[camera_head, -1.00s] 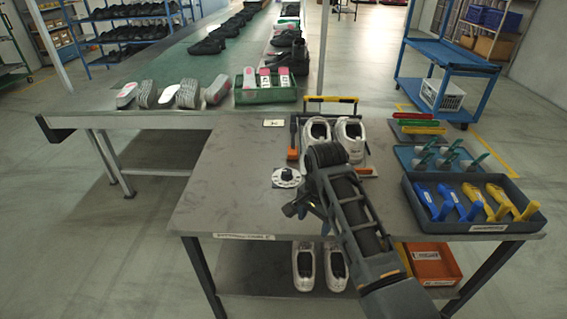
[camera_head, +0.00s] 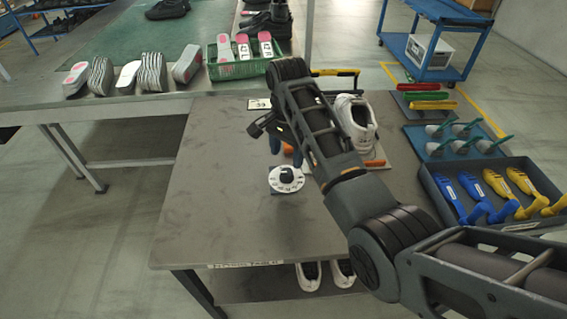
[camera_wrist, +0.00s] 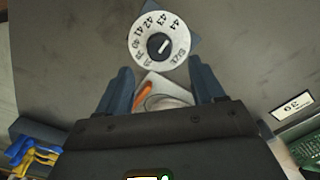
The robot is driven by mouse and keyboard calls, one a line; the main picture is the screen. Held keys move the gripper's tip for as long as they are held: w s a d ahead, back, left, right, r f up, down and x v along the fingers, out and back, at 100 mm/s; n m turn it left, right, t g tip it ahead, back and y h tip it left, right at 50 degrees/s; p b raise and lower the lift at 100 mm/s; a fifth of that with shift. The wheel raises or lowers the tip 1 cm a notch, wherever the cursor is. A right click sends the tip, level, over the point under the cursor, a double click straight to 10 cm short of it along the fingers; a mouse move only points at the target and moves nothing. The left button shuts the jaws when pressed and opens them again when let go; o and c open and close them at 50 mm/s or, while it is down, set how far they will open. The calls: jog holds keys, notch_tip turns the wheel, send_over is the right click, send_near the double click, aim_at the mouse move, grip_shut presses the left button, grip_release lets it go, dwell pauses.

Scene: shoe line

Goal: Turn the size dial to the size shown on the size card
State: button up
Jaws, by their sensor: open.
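The size dial (camera_head: 286,178) is a white numbered disc with a dark knob on the grey table. In the wrist view the dial (camera_wrist: 140,54) lies ahead of my fingertips, its knob (camera_wrist: 158,46) bearing a white line slanting between upper right and lower left. Numbers 41 to 44 read along its upper rim; others are blurred. The size card (camera_head: 259,104) stands farther back and appears to read 39; it also shows in the wrist view (camera_wrist: 293,105), upside down. My gripper (camera_head: 272,138) is open and empty above the table, behind the dial, not touching it.
A white shoe (camera_head: 356,122) stands on a board right of my arm. A tray (camera_head: 436,190) of blue and yellow tools fills the right side. A green crate (camera_head: 240,68) is on the bench behind. The table's front left is clear.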

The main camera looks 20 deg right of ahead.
aim_at(287, 172)
notch_tip(287, 172, down, 7)
jog(key=shift+r, duration=0.15)
jog(key=shift+c, duration=0.3)
jog(key=c, duration=1)
